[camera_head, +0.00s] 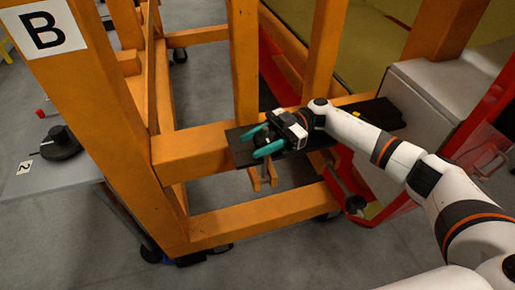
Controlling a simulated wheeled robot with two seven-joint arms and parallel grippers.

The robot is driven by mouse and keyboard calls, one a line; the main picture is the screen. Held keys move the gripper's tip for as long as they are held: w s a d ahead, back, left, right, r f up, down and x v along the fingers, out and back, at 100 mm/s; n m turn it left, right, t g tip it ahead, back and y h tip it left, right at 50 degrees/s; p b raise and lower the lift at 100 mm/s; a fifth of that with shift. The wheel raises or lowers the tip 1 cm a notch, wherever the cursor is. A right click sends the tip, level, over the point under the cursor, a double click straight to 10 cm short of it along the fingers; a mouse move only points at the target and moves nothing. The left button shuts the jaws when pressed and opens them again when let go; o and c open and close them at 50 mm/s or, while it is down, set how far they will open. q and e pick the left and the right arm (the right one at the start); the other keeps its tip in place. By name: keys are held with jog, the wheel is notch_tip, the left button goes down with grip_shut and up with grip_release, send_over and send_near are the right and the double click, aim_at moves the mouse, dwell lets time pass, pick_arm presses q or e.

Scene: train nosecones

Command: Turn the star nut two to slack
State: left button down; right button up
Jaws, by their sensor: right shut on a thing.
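My right gripper (259,141) has teal fingertips and is at the black plate (240,156) on the orange frame. Its fingers are closed on a dark part that looks like star nut two. The part is small, dark and mostly hidden by the fingers, so its turn angle cannot be told. My right arm reaches in from the right edge. My left gripper is not in view.
An orange frame (105,115) with a "B" sign (43,29) fills the left and middle. A grey table (55,177) at left holds a black round part (61,142) beside a "2" label (24,167). A dark knob (355,204) hangs below the plate. A grey box (432,90) stands right.

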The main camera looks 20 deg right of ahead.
jog(key=shift+s+n+g+b, duration=0.1)
jog(key=shift+n+g+b, duration=0.25)
jog(key=shift+g, duration=0.15)
jog(key=o, duration=1)
jog(key=b+v, duration=0.4)
jog(key=v, duration=0.6)
jog(key=shift+w+d, duration=0.25)
jog(key=shift+d, duration=0.1)
jog(key=shift+w+d+r+b, duration=0.15)
jog(key=shift+d+b, duration=0.2)
jog(key=shift+d, duration=0.25)
